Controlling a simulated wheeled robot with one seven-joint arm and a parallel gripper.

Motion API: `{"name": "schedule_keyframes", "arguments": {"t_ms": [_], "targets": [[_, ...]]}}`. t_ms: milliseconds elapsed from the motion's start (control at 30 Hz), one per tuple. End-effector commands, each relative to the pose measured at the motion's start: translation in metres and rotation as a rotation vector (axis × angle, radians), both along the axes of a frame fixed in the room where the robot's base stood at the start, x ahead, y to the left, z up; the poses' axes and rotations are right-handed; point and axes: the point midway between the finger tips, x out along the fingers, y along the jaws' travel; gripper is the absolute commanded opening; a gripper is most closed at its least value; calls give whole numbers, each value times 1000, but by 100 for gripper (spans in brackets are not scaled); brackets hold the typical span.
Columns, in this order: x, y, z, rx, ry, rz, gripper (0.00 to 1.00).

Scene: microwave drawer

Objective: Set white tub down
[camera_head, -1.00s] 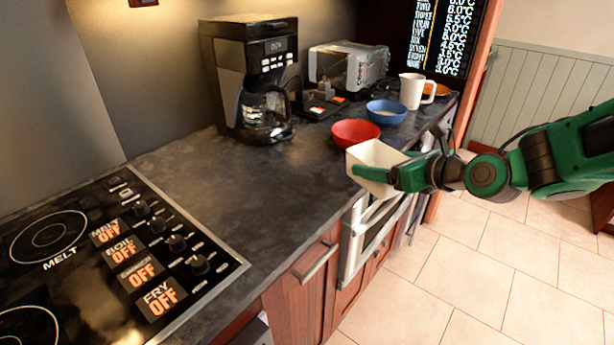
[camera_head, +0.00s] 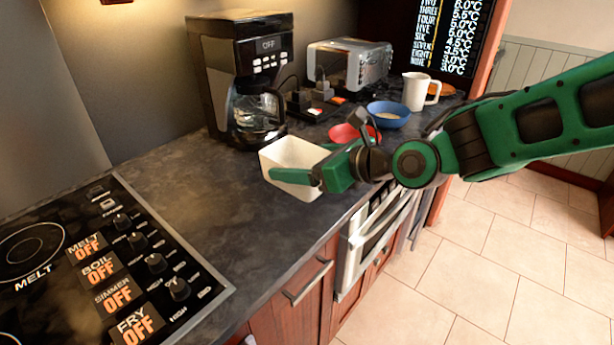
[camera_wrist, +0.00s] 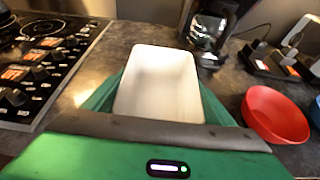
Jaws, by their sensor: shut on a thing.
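The white tub (camera_head: 291,153) is an open, empty rectangular container. My gripper (camera_head: 318,176) is shut on it from the right, with green fingers along its sides. The tub is over the dark countertop (camera_head: 215,205), in front of the coffee maker; I cannot tell whether its base touches the surface. In the wrist view the tub (camera_wrist: 160,82) sits upright between the green fingers, its inside plain white. Its underside is hidden.
A red bowl (camera_head: 352,131) is just right of the tub, partly behind my arm. A blue bowl (camera_head: 388,113), white pitcher (camera_head: 416,92), toaster (camera_head: 350,62) and coffee maker (camera_head: 243,75) stand behind. The stove (camera_head: 95,265) is at left. Counter is clear between stove and tub.

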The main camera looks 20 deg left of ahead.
Motion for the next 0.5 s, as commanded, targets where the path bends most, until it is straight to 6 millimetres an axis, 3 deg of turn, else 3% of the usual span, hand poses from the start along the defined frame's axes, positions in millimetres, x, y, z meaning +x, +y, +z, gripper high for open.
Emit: {"name": "schedule_keyframes", "arguments": {"t_ms": [233, 500], "targets": [[38, 5, -24, -2, 1, -1, 54], [49, 6, -35, -1, 2, 1, 54]]}}
